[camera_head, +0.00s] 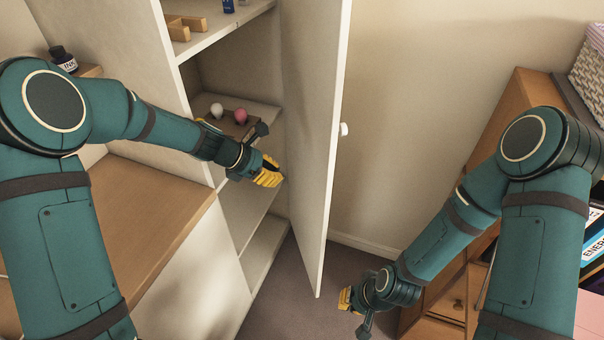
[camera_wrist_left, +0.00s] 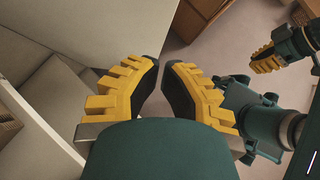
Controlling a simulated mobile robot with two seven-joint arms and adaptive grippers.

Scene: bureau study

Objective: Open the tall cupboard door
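The tall cupboard's white door (camera_head: 318,150) stands swung well out from the cupboard (camera_head: 190,95), and the shelves inside show. Its round white knob (camera_head: 343,129) is on the face turned to the right. My left gripper (camera_head: 270,172) is at the cupboard opening, on the door's inner side and close to it; contact cannot be told. In the left wrist view its yellow fingers (camera_wrist_left: 161,72) are slightly apart with nothing between them, and the pale door panel (camera_wrist_left: 90,30) lies beyond. My right gripper (camera_head: 346,298) hangs low, right of the door's bottom corner and empty; its finger gap is unclear.
Inside the cupboard, a brown tray (camera_head: 232,128) holds a white and a pink ball. A wooden desktop (camera_head: 150,200) lies at the left. A wooden cabinet (camera_head: 505,100) with a woven basket (camera_head: 590,65) stands at the right. Floor shows below the door.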

